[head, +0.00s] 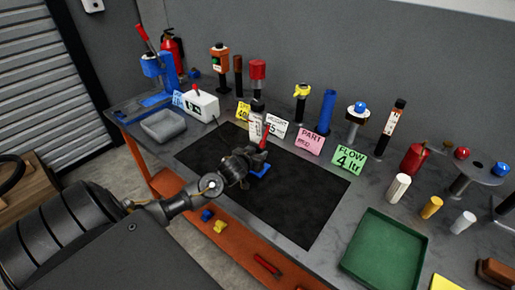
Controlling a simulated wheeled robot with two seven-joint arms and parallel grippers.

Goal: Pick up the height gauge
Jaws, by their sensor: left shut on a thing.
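My left gripper (247,163) reaches in from the lower left over the black mat (301,202). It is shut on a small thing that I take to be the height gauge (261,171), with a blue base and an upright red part. The gripper hides much of it, and I cannot tell if its base touches the mat. A white upright piece with a black top (256,126) stands just behind. A white card (276,127) reading "HEIGHT" is beside it. My right gripper is not in view.
A grey tray (144,137) lies left of the mat and a green tray (353,258) to its right. Pink (311,141) and green (350,159) cards and several upright tools line the back. The mat's front right is clear. An orange lower shelf (246,250) holds small items.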

